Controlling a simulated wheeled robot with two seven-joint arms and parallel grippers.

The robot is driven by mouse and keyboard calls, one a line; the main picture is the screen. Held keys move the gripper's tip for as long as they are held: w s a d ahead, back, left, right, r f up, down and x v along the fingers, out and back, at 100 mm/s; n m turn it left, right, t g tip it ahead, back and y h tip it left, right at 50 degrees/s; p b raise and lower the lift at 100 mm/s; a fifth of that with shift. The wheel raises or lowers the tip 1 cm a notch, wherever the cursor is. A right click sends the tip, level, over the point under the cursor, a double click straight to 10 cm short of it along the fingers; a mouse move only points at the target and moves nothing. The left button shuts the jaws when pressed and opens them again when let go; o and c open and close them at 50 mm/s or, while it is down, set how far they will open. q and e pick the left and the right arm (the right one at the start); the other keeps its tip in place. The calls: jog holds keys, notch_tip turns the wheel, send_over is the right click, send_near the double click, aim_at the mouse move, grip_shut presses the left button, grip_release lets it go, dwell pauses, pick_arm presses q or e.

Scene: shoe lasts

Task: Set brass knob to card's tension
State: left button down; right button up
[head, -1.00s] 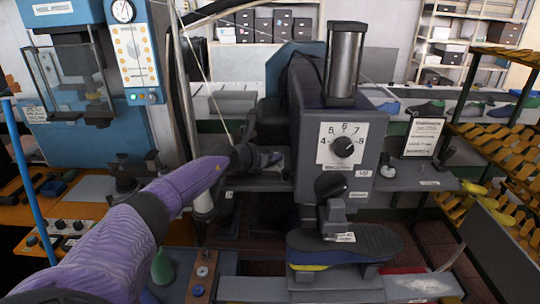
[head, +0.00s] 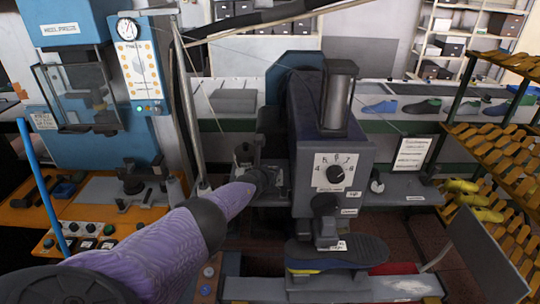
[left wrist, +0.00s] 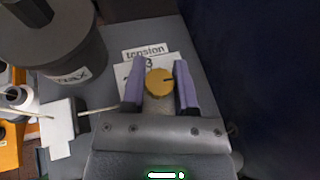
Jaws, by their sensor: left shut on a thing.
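The brass knob (left wrist: 159,82) shows in the left wrist view between the two purple fingers of my left gripper (left wrist: 160,88), which is shut on it. A dark mark on the knob points to the right of the picture. A white scale plate (left wrist: 140,68) behind it reads "tension", with a "3" above the knob; its other numbers are mostly hidden. In the head view my left gripper (head: 265,180) is at the grey machine's left side and the knob is hidden. A white card (head: 410,156) stands at the machine's right; its print is too small to read.
The grey machine (head: 355,206) carries a black dial knob (head: 335,173) on its front, with a shoe sole (head: 338,251) below. A dark cylinder labelled "WAX" (left wrist: 72,45) stands beside my gripper. A blue press (head: 72,90) is at left and an orange rack (head: 500,130) at right.

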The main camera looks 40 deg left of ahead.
pick_arm(q)
jog(key=shift+r+n+g+y, duration=0.1)
jog(key=shift+n+g+y, duration=0.4)
jog(key=shift+n+y, duration=0.6)
jog(key=shift+c, duration=1.8)
grip_release()
jog(key=shift+s, duration=0.1)
